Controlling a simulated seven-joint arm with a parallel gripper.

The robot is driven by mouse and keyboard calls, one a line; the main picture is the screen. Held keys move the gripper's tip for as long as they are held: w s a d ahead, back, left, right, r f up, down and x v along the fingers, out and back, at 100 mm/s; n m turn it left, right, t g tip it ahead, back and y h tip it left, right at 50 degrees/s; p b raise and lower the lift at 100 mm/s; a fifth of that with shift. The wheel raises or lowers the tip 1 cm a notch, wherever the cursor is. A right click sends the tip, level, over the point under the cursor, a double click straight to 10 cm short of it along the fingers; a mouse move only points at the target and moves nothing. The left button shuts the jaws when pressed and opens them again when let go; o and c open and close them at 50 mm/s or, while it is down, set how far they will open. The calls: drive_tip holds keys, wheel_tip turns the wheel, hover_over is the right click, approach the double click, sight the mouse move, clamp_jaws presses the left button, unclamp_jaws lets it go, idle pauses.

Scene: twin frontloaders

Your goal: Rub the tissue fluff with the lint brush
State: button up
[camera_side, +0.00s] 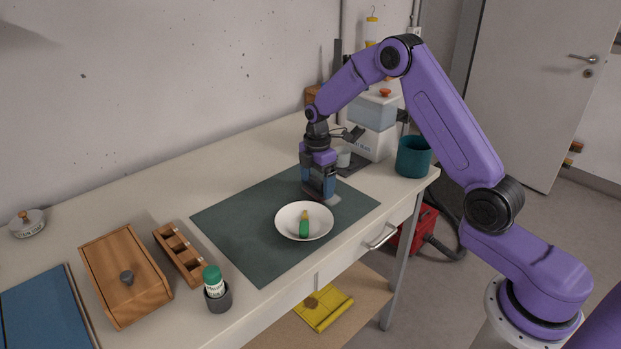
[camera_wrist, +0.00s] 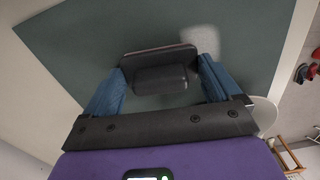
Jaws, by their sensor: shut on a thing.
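My gripper (camera_side: 319,190) is over the right part of the dark green mat (camera_side: 240,225), behind the white plate. In the wrist view its two blue fingers (camera_wrist: 160,82) are closed on the sides of a dark block-like lint brush (camera_wrist: 158,55), which has a wider head with a thin reddish edge. A pale whitish patch, seemingly the tissue fluff (camera_wrist: 201,39), lies on the mat beside the brush head. In the side view the gripper largely hides the brush, and I cannot tell whether the brush touches the mat.
The white plate (camera_side: 287,224) holds a small green and orange item (camera_side: 304,226), close in front of my gripper. A teal cup (camera_side: 413,158) stands at the right edge. A wooden box (camera_side: 124,270), a slotted wooden tray (camera_side: 181,257) and a green-capped bottle (camera_side: 213,283) stand left. The mat's left part is clear.

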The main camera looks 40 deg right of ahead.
sight(308, 182)
drive_tip(key=shift+s, duration=3.75)
drive_tip(key=shift+w, duration=5.5)
wheel_tip(308, 182, up, 8)
drive_tip(key=shift+s+r, duration=0.15)
